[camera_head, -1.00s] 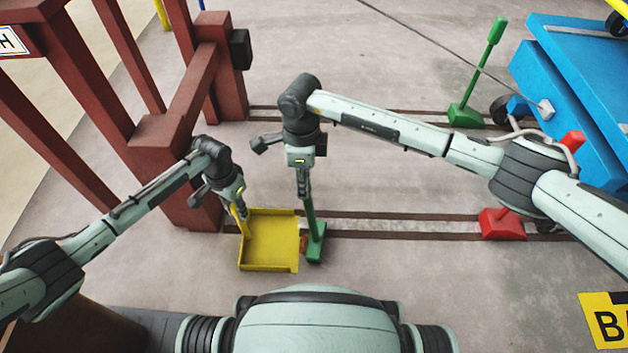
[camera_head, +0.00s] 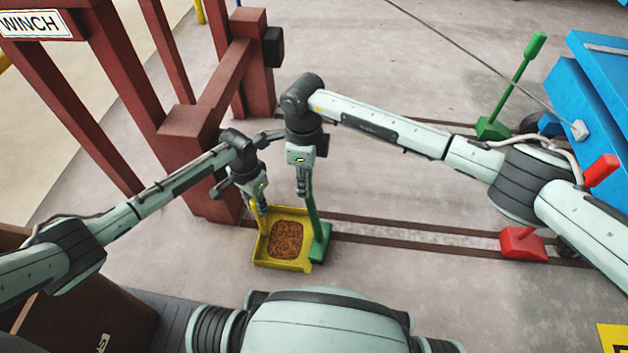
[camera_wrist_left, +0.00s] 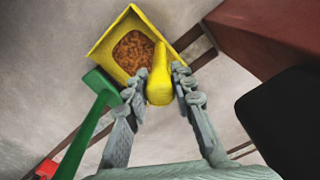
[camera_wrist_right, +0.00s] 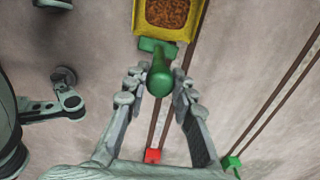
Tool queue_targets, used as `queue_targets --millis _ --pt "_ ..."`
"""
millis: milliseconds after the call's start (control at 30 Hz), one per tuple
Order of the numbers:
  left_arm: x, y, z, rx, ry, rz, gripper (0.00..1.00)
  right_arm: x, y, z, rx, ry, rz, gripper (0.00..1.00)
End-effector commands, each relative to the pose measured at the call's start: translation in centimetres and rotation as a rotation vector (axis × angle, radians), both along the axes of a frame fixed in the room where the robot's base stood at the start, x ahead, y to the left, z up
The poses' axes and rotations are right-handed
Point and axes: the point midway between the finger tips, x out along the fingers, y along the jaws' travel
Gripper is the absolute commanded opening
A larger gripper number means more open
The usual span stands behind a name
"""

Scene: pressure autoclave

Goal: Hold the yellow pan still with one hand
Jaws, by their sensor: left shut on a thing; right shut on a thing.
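My left gripper (camera_head: 262,205) is shut on the pan's upright handle; the left wrist view shows the fingers around the yellow handle (camera_wrist_left: 159,80). My right gripper (camera_head: 306,192) is shut on the handle of a green brush (camera_head: 320,243). The brush head stands at the pan's right edge; whether it touches the pan I cannot tell. The right wrist view shows the green handle (camera_wrist_right: 160,78) between the fingers.
A dark red frame (camera_head: 185,130) with a winch sign (camera_head: 33,24) stands close to my left arm. Rails (camera_head: 420,234) cross the floor.

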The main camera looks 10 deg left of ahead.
Motion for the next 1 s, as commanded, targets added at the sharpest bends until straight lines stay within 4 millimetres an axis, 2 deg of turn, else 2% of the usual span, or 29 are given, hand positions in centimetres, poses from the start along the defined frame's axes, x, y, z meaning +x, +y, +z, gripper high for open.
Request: queue_targets --millis 333,733,1000 --pt "-0.1 -0.2 0.0 -0.003 0.001 -0.001 0.0 0.1 -0.1 0.3 -0.001 -0.001 0.0 0.0" --pt "-0.1 -0.2 -0.1 -0.003 0.001 -0.001 0.0 0.1 -1.7 3.8 -0.001 -0.002 0.0 0.0" --pt "-0.1 -0.1 -0.1 -0.003 0.001 -0.001 0.0 0.0 -2.1 4.6 -0.002 -0.001 0.0 0.0"
